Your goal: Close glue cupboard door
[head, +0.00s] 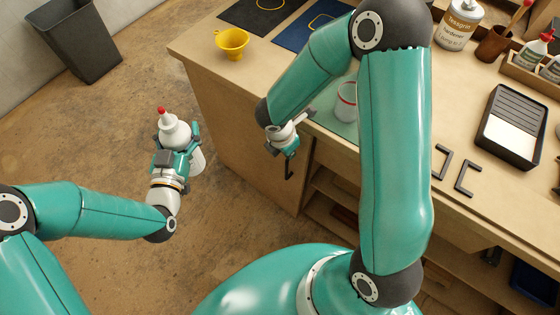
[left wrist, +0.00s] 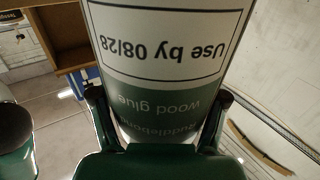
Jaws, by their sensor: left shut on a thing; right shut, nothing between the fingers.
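My left gripper (head: 182,150) is shut on a white glue bottle (head: 174,131) with a red tip, held upright above the floor, left of the bench. In the left wrist view the bottle (left wrist: 165,60) fills the space between the fingers; its label reads "wood glue" and "Use by 08/28". My right gripper (head: 289,170) is shut and empty, pointing down beside the bench corner. Open shelving (head: 335,190) shows under the worktop, right of the wooden panel (head: 235,140). I cannot make out for certain which panel is the glue cupboard door; my right arm hides part of the bench front.
The worktop carries a yellow funnel (head: 232,43), a clear cup (head: 347,103), a black paint tray (head: 512,125), dark brackets (head: 466,179) and a hardener container (head: 459,25). A dark bin (head: 72,42) stands at the far left. The floor (head: 90,140) between is clear.

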